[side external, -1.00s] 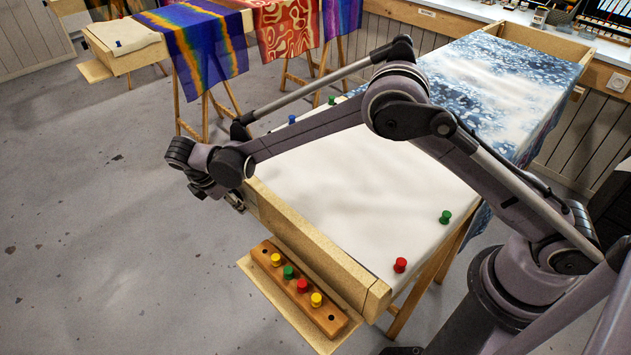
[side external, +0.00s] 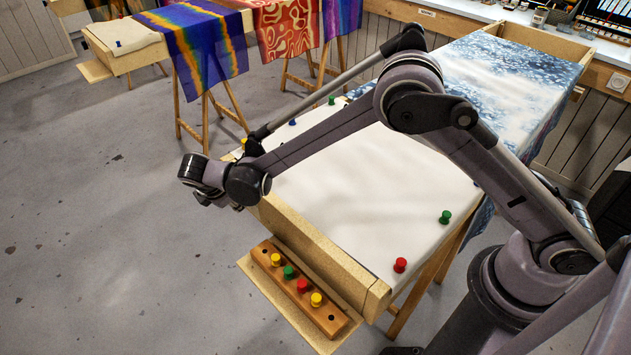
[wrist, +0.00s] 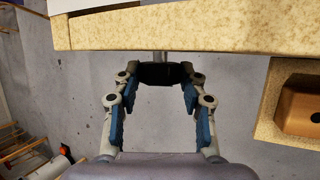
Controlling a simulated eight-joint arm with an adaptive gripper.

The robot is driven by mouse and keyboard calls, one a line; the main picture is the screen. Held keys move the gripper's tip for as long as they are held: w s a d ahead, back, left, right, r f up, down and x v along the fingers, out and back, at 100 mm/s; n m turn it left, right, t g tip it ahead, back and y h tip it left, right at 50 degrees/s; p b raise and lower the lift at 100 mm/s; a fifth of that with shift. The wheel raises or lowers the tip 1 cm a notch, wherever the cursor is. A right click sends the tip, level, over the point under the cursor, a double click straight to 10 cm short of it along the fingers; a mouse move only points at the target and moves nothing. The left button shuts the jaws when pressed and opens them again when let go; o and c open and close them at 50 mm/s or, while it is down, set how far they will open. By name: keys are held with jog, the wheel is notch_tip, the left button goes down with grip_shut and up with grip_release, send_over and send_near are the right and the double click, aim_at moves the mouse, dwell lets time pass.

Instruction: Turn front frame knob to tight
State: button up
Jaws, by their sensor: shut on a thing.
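In the wrist view, the front frame knob (wrist: 160,75) is dark, on a short grey stem below the speckled tan front bar of the frame (wrist: 215,30). My gripper (wrist: 159,74), with blue pads on its fingers, is shut on the knob, its fingertips at the knob's two sides. The knob's turn position cannot be read. In the side external view, the front bar (side external: 320,247) runs along the near-left end of the frame with pale cloth (side external: 355,195). There my wrist hides the knob and most of the gripper.
A wooden block with coloured pins (side external: 272,277) sits on a ledge in front of the bar; its end shows in the wrist view (wrist: 300,108). Red (side external: 400,265) and green (side external: 445,217) pins stand on the cloth's edge. Open floor (side external: 100,230) lies to the left.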

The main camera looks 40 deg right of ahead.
jog(key=t, duration=0.3)
jog(key=m+t, duration=0.1)
jog(key=t, duration=0.1)
jog(key=shift+s+f, duration=0.3)
jog(key=shift+s, duration=0.05)
dwell(0.4)
jog(key=o, duration=1.1)
jog(key=shift+o, duration=0.2)
jog(key=v, duration=1.2)
jog(key=shift+a+f, duration=0.15)
jog(key=shift+a, duration=0.05)
